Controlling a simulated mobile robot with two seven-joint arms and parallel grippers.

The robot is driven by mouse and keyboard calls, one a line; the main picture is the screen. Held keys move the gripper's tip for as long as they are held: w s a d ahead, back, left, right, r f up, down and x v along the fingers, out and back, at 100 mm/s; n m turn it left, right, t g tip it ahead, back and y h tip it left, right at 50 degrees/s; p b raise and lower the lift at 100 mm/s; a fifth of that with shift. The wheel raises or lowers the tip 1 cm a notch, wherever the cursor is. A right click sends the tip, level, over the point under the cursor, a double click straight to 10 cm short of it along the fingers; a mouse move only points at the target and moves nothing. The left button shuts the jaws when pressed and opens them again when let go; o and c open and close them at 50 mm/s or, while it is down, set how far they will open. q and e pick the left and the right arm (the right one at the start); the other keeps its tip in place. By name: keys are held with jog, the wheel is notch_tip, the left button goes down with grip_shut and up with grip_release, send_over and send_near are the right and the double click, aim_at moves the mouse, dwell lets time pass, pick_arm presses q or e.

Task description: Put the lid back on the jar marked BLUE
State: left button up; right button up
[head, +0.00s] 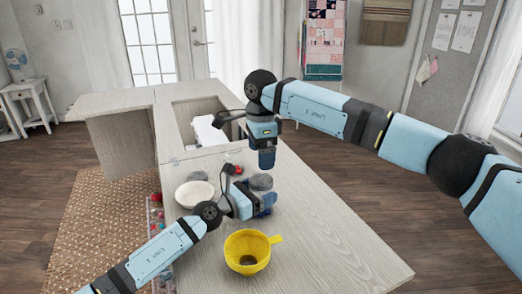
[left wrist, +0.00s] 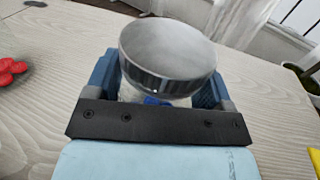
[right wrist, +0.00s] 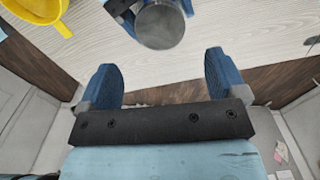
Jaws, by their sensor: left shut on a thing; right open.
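A grey round lid with a ribbed side (left wrist: 165,55) sits level on what looks like a clear jar with something blue low in it (left wrist: 155,100). No marking can be read. My left gripper (head: 266,203) is shut on the jar, its blue fingers on either side just under the lid. The grey lid top also shows in the head view (head: 261,182) and the right wrist view (right wrist: 160,26). My right gripper (head: 266,166) is open and empty above the table, a little beyond the jar. Its two fingers (right wrist: 163,78) stand wide apart in its wrist view.
A yellow cup with a handle (head: 247,258) stands near the front of the table. A white bowl (head: 195,194) is left of the jar. The wooden table (head: 330,230) is clear at right.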

aim_at(261, 179)
jog(key=shift+r+n, duration=0.15)
jog(key=shift+n, duration=0.55)
jog(key=shift+f, duration=4)
jog(key=c, duration=0.9)
jog(key=shift+m, duration=1.7)
jog(key=shift+c, duration=0.3)
jog(key=o, duration=1)
jog(key=shift+r, duration=0.15)
